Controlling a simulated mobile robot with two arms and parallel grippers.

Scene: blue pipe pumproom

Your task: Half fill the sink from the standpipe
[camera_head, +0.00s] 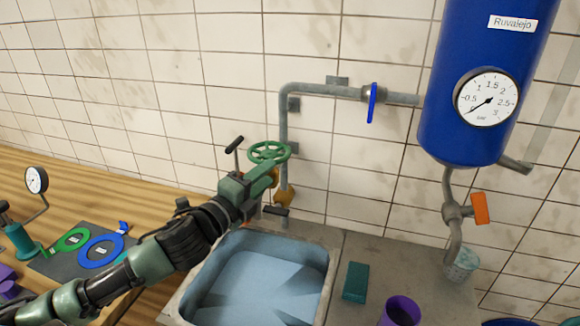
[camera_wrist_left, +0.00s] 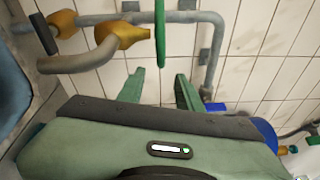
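The sink (camera_head: 320,252) is at the lower middle of the head view. Its inside looks blue with paler patches; I cannot tell the water level. The grey standpipe (camera_head: 283,125) rises behind it, with a brass fitting (camera_head: 285,194) low down. A green handwheel (camera_head: 269,150) sits at the standpipe. My left gripper (camera_head: 262,178) is close to the wheel and partly covers the fittings. In the left wrist view, its fingers (camera_wrist_left: 160,74) are apart, and the wheel (camera_wrist_left: 160,30) shows edge-on beyond and between the tips. My right gripper is out of view.
A blue tank (camera_head: 470,120) with a gauge (camera_head: 487,98) hangs at right. A blue lever (camera_head: 372,103) is on the upper pipe, an orange lever (camera_head: 480,208) below the tank. A teal block (camera_head: 356,282) and purple cup (camera_head: 400,311) stand right of the sink. Coloured rings (camera_head: 101,251) lie left.

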